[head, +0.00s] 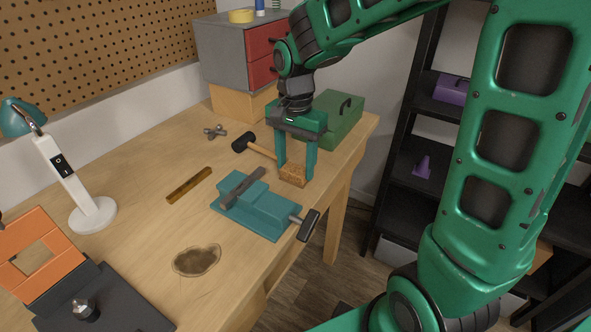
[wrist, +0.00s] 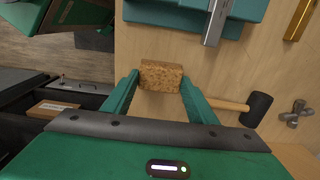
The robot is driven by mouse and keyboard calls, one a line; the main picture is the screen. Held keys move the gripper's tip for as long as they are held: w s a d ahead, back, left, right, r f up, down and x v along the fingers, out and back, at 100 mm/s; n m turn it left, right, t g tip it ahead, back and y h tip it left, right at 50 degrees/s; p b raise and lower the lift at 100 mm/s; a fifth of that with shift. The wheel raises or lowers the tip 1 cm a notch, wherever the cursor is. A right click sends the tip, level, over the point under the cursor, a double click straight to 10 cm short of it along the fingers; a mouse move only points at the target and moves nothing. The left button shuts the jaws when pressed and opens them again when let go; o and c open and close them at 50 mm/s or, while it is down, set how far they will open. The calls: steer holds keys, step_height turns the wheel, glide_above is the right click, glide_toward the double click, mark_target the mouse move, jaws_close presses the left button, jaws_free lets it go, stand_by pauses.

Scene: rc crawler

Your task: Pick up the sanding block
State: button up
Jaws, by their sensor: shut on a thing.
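The sanding block (head: 293,176) is a small tan-brown, grainy block near the right edge of the wooden workbench. My gripper (head: 297,172) reaches down from above with its two green fingers on either side of it. In the wrist view the block (wrist: 162,75) sits between the fingertips of my gripper (wrist: 161,82), which is shut on it. I cannot tell whether the block still touches the bench top.
A teal vise (head: 262,208) lies just in front of the block. A black-headed mallet (head: 243,142) lies behind it, its handle pointing toward my gripper. A green toolbox (head: 335,120) stands at the back right.

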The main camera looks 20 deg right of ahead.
mark_target(292, 171)
steer(key=shift+r, duration=0.55)
steer(key=r, duration=0.2)
steer(key=a+r, duration=0.1)
steer(key=shift+s+r, duration=0.25)
steer(key=shift+r, duration=0.15)
steer(key=s+a+r, duration=0.4)
steer(key=a+r, duration=0.2)
steer(key=a, duration=0.3)
steer(key=shift+a, duration=0.35)
steer(key=shift+s, duration=0.1)
